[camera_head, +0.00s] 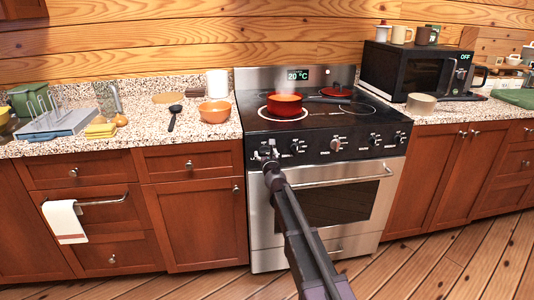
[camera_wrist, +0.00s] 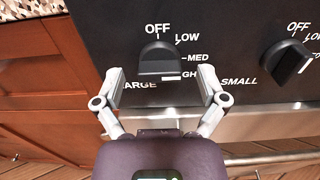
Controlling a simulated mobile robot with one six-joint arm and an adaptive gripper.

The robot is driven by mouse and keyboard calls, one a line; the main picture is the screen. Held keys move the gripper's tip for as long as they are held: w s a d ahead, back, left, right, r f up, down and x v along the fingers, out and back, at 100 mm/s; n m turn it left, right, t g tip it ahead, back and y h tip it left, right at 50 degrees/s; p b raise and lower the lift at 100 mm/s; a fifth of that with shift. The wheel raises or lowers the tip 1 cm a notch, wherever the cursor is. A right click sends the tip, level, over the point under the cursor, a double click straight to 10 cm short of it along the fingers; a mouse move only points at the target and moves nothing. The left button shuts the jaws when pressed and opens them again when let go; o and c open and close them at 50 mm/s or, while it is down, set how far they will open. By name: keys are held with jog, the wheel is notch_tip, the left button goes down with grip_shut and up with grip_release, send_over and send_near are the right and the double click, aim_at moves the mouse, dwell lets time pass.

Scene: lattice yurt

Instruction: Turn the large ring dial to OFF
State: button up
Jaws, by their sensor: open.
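The large ring dial (camera_wrist: 158,57) is a dark knob on the black stove panel, centred in the wrist view. OFF is printed above it, then LOW, MED and a partly hidden HIGH down its right side. LARGE is below, partly covered by my left finger. A white mark on the dial sits at its lower edge, on the HIGH side. My gripper (camera_wrist: 161,72) is open, one finger on each side of the dial; I cannot tell whether either touches it. In the head view my gripper (camera_head: 268,154) is at the left end of the stove panel, covering most of that dial.
A second dial (camera_wrist: 288,61), labelled SMALL, is to the right. The oven handle (camera_head: 345,178) runs below the panel. A red pot (camera_head: 285,105) stands on a cooktop ring, and a red pan (camera_head: 337,90) is behind it. A wooden cabinet (camera_wrist: 35,85) adjoins on the left.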

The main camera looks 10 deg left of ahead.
jog(key=shift+w+a, duration=0.2)
jog(key=shift+w, duration=0.35)
jog(key=c, duration=1.2)
jog(key=shift+o, duration=0.2)
jog(key=shift+d, duration=0.2)
jog(key=shift+a, duration=0.15)
